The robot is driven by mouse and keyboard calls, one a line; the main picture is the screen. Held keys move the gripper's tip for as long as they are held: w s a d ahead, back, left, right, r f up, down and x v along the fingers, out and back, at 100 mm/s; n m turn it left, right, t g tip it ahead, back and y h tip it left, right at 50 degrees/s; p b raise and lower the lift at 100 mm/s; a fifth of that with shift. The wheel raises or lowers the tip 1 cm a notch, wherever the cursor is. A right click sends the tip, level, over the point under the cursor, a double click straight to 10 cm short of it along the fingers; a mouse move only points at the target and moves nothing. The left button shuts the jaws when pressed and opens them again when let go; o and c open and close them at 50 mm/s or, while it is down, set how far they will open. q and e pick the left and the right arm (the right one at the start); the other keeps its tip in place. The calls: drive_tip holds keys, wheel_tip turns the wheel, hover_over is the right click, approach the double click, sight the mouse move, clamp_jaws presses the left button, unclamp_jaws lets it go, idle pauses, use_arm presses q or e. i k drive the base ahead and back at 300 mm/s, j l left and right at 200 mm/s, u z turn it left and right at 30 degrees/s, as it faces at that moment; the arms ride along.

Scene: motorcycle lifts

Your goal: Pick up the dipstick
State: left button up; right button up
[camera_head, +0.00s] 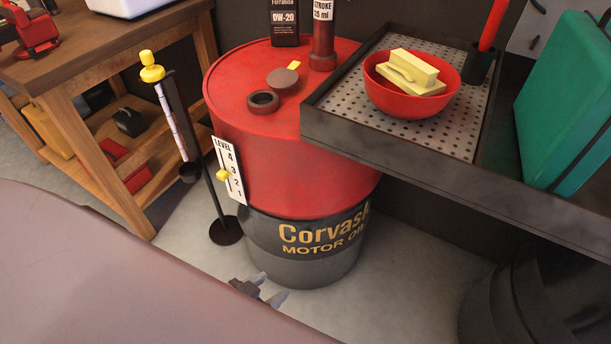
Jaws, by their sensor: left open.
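The dipstick has a yellow knob (152,72) and a pale marked rod (168,115). It stands slightly tilted in the picture, its lower end in a small dark cup (190,172) on a dark stand with a round base (226,231). The stand is between the wooden bench and the red drum. My left gripper (268,289) shows at the bottom, in front of the drum's base. Its grey fingertips are apart with nothing between them, well below and right of the dipstick. The rest of it is hidden behind a large dull pinkish surface. My right gripper is out of view.
The red and black oil drum (290,170) carries a level scale (229,170) with a yellow pointer. A dark perforated tray (455,130) holding a red bowl (412,98) overhangs its right side. A wooden workbench (95,70) is at left. The pinkish surface (120,270) fills the lower left.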

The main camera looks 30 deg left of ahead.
sight(151, 73)
drive_tip(key=u, duration=1.65)
drive_tip(key=z, duration=0.4)
drive_tip(key=j+z, duration=0.15)
drive_tip(key=z, duration=0.2)
drive_tip(key=i+j+z, duration=0.1)
drive_tip(key=z, duration=0.25)
drive_tip(key=j+z, duration=0.85)
drive_tip(key=k+j+z, duration=0.15)
drive_tip(key=j, duration=0.25)
drive_tip(key=k+j+z, duration=0.1)
drive_tip(key=j, duration=0.25)
drive_tip(key=k+j, duration=0.1)
drive_tip(key=j, duration=0.3)
drive_tip(key=k+j, duration=0.1)
drive_tip(key=j, duration=0.3)
drive_tip(key=z, duration=0.05)
